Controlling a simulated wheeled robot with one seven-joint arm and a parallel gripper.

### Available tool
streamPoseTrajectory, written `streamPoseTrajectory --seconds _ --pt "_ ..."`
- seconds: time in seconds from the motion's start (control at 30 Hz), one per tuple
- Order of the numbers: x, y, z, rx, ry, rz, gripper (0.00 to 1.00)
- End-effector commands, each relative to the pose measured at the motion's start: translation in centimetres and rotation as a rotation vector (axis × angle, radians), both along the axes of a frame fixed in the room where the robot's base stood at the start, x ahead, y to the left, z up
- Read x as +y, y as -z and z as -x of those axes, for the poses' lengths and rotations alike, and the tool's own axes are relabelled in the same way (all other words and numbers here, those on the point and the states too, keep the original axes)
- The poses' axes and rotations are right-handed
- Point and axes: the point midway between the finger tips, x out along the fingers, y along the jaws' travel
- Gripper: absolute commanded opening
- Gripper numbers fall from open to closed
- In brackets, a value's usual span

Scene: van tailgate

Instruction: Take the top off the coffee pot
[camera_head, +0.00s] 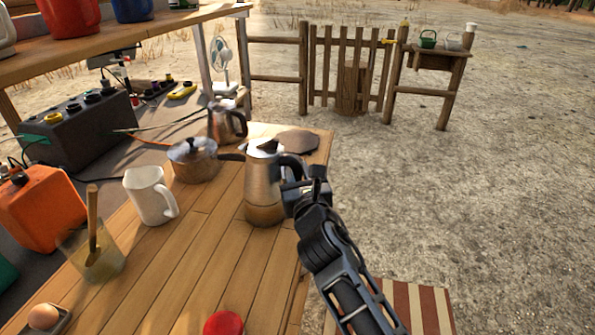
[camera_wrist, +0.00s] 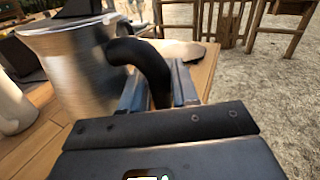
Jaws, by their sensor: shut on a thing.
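The coffee pot (camera_head: 262,185) is a silver metal pot with a black handle, upright on the wooden tabletop near its right edge. Its dark top piece (camera_head: 268,146) sits on the rim. My gripper (camera_head: 289,186) is at the pot's right side. In the wrist view, the black handle (camera_wrist: 140,57) runs down between the two fingers of my gripper (camera_wrist: 160,88), which is shut on it. The pot's body (camera_wrist: 75,65) fills the left of that view, and its top is partly cut off by the frame.
A lidded saucepan (camera_head: 193,163), a white jug (camera_head: 148,197) and a second metal pot (camera_head: 224,125) stand left of and behind the coffee pot. A dark flat piece (camera_head: 297,141) lies behind it. The tabletop (camera_head: 205,260) in front is mostly clear. Open ground lies right.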

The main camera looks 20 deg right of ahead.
Motion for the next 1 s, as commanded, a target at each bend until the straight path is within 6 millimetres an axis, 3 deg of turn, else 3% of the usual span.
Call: streamPoseTrajectory --seconds 1.0 --pt "-0.01 -0.5 -0.01 -0.004 -0.052 -0.001 0.0"
